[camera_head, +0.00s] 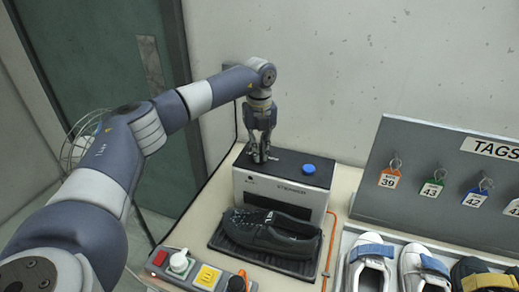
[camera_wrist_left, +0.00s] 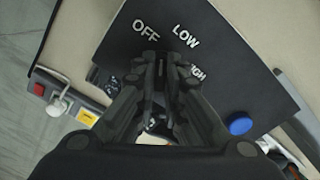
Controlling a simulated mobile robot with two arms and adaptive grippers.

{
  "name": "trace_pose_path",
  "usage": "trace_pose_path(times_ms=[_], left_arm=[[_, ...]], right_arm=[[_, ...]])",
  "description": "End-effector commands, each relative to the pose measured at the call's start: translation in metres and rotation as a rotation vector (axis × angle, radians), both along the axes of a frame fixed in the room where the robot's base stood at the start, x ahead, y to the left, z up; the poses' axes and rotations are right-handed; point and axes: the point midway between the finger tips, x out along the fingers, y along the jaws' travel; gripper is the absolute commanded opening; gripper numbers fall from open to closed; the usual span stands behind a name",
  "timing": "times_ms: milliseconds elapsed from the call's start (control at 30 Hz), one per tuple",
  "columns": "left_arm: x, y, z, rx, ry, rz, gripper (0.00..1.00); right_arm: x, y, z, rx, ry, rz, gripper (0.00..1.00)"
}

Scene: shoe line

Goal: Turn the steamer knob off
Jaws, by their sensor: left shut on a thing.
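The steamer is a box with a black top and light front (camera_head: 318,205). In the left wrist view its black top (camera_wrist_left: 120,38) carries the labels OFF (camera_wrist_left: 146,31), LOW (camera_wrist_left: 186,36) and HIGH, the last partly covered. My left gripper (camera_head: 260,157) reaches down to the left part of the steamer's top. It is shut on the steamer knob, just below the labels in the left wrist view (camera_wrist_left: 162,66). The fingers hide nearly all of the knob, so I cannot tell which label it points to. My right gripper is not in view.
A blue button (camera_head: 308,169) stands on the steamer's right side. A black shoe (camera_head: 270,232) lies on a dark tray (camera_head: 222,243) in front. A switch box (camera_head: 206,278) is at the front left. Several shoes and a tag board (camera_head: 420,150) are at the right.

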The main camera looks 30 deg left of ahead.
Motion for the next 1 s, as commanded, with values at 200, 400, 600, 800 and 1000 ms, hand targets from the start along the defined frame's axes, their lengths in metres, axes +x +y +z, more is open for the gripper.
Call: trace_pose_path(times_ms=[200, 400, 600, 800, 1000], left_arm=[[0.0019, 0.0009, 0.0029, -0.001, -0.008, 0.190, 0.00], [0.0019, 0.0014, 0.0031, 0.000, -0.009, 0.326, 0.00], [0.0020, 0.0014, 0.0034, 0.000, -0.010, 0.413, 0.00], [0.0021, 0.0015, 0.0033, 0.000, -0.010, 0.455, 0.00], [0.0021, 0.0017, 0.0034, 0.001, -0.010, 0.466, 0.00]], right_arm=[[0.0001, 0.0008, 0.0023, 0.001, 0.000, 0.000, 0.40], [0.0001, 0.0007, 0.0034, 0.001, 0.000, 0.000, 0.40], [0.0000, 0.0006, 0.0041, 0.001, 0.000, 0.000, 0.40], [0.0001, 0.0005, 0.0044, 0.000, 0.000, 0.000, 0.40], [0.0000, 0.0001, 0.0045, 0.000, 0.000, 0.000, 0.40]])
